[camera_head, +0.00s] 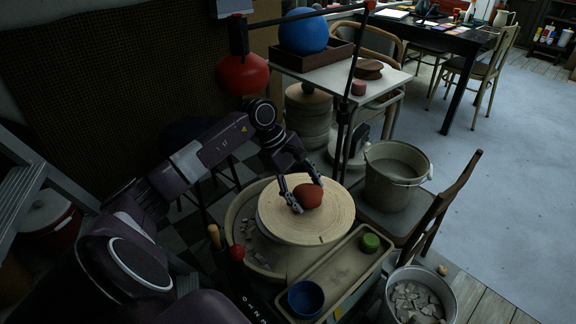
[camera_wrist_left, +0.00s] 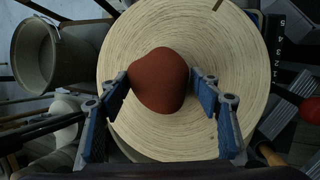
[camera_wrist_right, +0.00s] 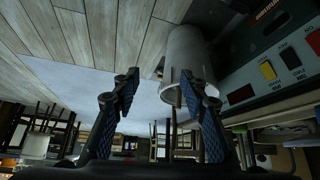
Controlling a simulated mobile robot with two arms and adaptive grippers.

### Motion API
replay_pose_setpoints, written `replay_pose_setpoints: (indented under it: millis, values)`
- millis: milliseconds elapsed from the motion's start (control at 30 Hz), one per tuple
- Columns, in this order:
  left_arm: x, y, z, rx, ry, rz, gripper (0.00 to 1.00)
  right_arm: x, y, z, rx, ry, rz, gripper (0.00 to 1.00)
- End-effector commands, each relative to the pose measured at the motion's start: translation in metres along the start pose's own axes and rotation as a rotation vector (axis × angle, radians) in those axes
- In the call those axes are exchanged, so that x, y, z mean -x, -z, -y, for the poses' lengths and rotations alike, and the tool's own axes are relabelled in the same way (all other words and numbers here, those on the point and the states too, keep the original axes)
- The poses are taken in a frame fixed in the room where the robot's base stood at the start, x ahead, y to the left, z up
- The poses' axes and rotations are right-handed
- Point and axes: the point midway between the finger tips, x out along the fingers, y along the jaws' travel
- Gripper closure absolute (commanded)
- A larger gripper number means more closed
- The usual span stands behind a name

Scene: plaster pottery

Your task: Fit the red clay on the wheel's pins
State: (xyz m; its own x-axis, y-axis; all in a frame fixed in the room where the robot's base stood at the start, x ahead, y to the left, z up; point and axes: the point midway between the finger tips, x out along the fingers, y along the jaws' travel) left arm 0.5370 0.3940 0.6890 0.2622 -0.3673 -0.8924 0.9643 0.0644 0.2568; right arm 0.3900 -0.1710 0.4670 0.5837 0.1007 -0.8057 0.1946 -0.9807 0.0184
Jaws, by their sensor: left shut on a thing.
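The red clay (camera_head: 311,197) is a rounded lump over the middle of the wheel's pale round disc (camera_head: 275,222). My left gripper (camera_head: 306,191) is shut on it, one finger on each side. In the left wrist view the clay (camera_wrist_left: 158,82) sits between the two fingertips, with the ringed disc (camera_wrist_left: 235,60) behind it. I cannot tell whether the clay touches the disc. No pins show; the clay may hide them. A short dark mark is at the disc's rim. My right gripper (camera_wrist_right: 160,84) is open and empty, away from the wheel, and shows only in its own wrist view.
A tray (camera_head: 327,283) with a green piece (camera_head: 370,242) and a blue cup (camera_head: 305,298) lies in front of the wheel. A grey bucket (camera_head: 393,180) stands on a chair to the right. A bucket of shards (camera_head: 420,293) is at lower right. A red ball-shaped thing (camera_head: 243,74) hangs behind.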

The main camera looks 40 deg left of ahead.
Motion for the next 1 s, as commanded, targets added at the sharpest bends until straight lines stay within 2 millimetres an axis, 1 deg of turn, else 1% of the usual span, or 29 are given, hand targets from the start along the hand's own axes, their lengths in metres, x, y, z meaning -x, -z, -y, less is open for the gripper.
replay_pose_setpoints:
  millis: [33, 200, 300, 400, 500, 600, 767, 1000]
  values:
    - [-0.014, 0.019, -0.002, 0.057, -0.032, -0.016, 1.0, -0.004, 0.002, 0.0, 0.0, -0.001, -0.029, 0.6]
    - [-0.021, 0.062, -0.011, 0.234, -0.107, -0.067, 1.0, 0.017, 0.025, 0.0, -0.001, -0.002, -0.102, 0.6]
    - [-0.023, 0.08, -0.015, 0.313, -0.141, -0.09, 1.0, 0.03, 0.034, 0.0, -0.001, -0.003, -0.133, 0.6]
    - [-0.022, 0.094, -0.017, 0.371, -0.165, -0.106, 1.0, 0.04, 0.04, -0.001, -0.001, -0.004, -0.157, 0.6]
    - [-0.021, 0.101, -0.018, 0.405, -0.179, -0.117, 1.0, 0.047, 0.044, -0.001, -0.001, -0.004, -0.171, 0.6]
    - [-0.021, 0.104, -0.018, 0.419, -0.184, -0.12, 1.0, 0.051, 0.046, 0.0, -0.001, -0.004, -0.18, 0.6]
    - [-0.022, 0.105, -0.018, 0.422, -0.184, -0.121, 1.0, 0.052, 0.054, 0.0, 0.0, -0.002, -0.21, 0.6]
    - [-0.027, 0.106, -0.017, 0.421, -0.183, -0.121, 1.0, 0.053, 0.074, 0.003, 0.001, 0.002, -0.291, 0.6]
